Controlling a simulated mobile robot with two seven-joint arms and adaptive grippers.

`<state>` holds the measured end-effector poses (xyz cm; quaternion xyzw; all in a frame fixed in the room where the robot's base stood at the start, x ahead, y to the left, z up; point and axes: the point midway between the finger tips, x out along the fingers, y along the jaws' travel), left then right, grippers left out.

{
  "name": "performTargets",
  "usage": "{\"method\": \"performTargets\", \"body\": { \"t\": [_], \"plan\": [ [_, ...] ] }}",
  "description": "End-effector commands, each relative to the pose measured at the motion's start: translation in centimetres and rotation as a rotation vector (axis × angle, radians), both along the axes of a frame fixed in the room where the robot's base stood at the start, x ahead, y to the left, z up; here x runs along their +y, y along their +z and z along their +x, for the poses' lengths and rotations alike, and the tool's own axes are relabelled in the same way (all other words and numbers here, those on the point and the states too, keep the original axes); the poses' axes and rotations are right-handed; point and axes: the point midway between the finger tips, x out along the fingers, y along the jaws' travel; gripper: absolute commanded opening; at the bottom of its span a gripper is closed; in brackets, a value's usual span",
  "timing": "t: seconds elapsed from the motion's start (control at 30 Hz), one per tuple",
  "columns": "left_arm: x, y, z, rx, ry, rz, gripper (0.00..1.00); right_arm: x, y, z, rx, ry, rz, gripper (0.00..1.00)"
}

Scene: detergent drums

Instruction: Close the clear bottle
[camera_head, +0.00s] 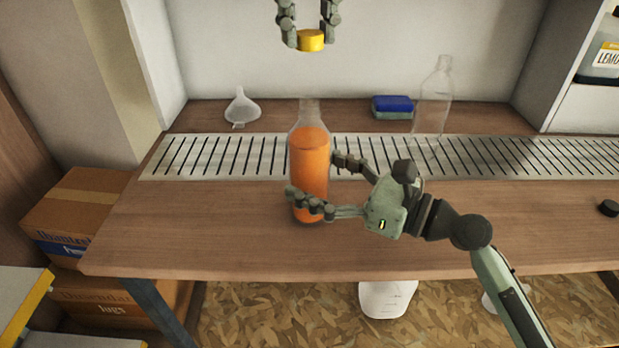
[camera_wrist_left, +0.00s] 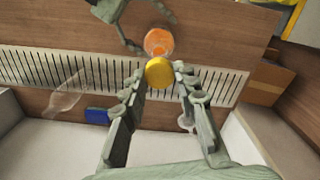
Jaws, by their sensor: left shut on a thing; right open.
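A clear bottle (camera_head: 309,170) filled with orange liquid stands upright on the wooden table, its neck open. It also shows from above in the left wrist view (camera_wrist_left: 158,41). My left gripper (camera_head: 310,38) is shut on a yellow cap (camera_head: 311,41), high above the bottle and apart from it. The cap shows between the fingers in the left wrist view (camera_wrist_left: 159,72). My right gripper (camera_head: 322,182) is open, with its fingers on either side of the bottle's body; I cannot tell if they touch it.
A second, empty clear bottle (camera_head: 433,100) stands at the back right, beside a blue sponge (camera_head: 392,107). A white funnel (camera_head: 241,108) lies at the back left. A slotted drain strip (camera_head: 220,158) crosses the table. A black cap (camera_head: 608,208) lies at the right.

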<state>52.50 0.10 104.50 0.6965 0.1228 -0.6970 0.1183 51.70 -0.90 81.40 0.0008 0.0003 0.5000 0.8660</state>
Motion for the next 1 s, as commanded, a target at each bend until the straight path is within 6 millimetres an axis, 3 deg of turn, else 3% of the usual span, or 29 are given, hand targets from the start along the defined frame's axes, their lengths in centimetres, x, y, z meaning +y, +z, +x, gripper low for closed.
{"method": "performTargets", "body": {
  "t": [0.4,1.0],
  "plan": [
    [0.0,0.0,0.0,0.0,0.0,0.0,0.21,0.62,-0.04,0.35,0.0,0.0,-0.001,0.8],
    [0.0,0.0,0.0,0.0,0.0,0.0,0.21,0.58,-0.03,0.34,0.0,0.0,-0.001,0.06]
  ]
}}
